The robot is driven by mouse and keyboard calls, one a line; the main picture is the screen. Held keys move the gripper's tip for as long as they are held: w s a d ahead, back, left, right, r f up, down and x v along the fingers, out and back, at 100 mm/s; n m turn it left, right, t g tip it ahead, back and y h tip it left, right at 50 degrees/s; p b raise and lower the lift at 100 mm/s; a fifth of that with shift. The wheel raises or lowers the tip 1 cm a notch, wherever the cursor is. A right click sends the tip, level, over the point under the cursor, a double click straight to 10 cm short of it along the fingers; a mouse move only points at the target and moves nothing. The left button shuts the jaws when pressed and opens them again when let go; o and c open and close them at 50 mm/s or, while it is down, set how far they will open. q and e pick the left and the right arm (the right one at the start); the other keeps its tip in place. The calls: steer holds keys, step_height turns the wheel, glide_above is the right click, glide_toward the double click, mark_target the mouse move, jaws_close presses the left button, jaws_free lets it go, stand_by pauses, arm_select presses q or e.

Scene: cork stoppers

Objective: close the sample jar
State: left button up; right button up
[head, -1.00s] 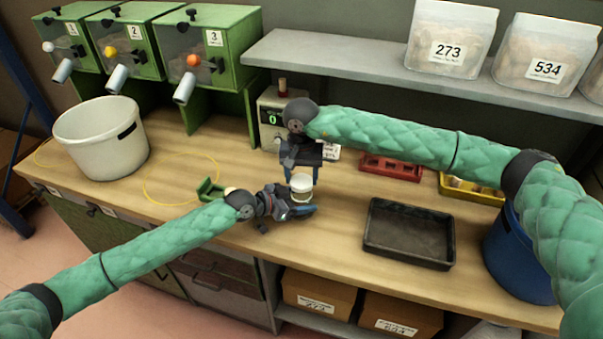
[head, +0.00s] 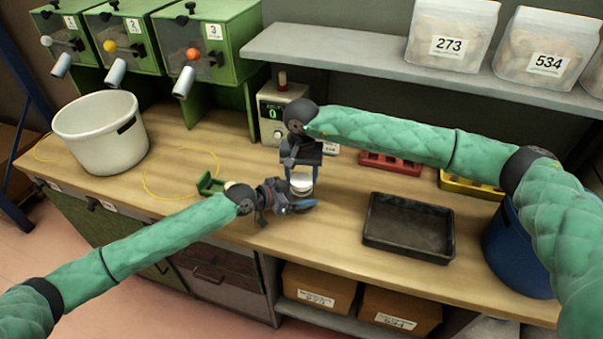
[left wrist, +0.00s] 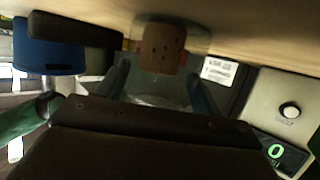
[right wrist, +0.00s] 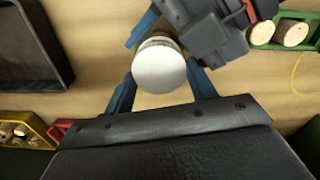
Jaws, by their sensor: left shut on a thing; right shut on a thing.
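The sample jar (head: 301,191) is upright just above or on the front middle of the bench; I cannot tell which. My left gripper (head: 300,203) is shut around its body from the left. In the left wrist view a brown speckled cork (left wrist: 162,48) shows through the clear jar wall. The round white lid (right wrist: 159,69) is at the jar's top, and it also shows in the head view (head: 301,179). My right gripper (right wrist: 161,90) is shut on the lid from above, one blue finger each side. Whether the lid is fully seated is unclear.
A green holder (head: 211,186) with cork pieces (right wrist: 292,33) stands left of the jar. A black tray (head: 408,228) lies to the right. The scale (head: 283,112) reads 0 behind my right gripper. Red (head: 390,163) and yellow (head: 470,190) trays lie at the back right.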

steer(key=shift+f, duration=0.6)
stand_by(0.4)
arm_select(q)
steer(key=c, duration=0.5)
arm_select(e)
steer(key=m, duration=0.7)
steer(key=shift+d, duration=0.1)
steer(key=m, duration=0.5)
steer(key=shift+s+m, duration=0.1)
steer(key=shift+m, duration=0.2)
arm_select(q)
steer(key=shift+f, duration=0.1)
arm_select(e)
steer(key=m, duration=0.7)
steer(key=shift+s, duration=0.1)
steer(key=o, duration=1)
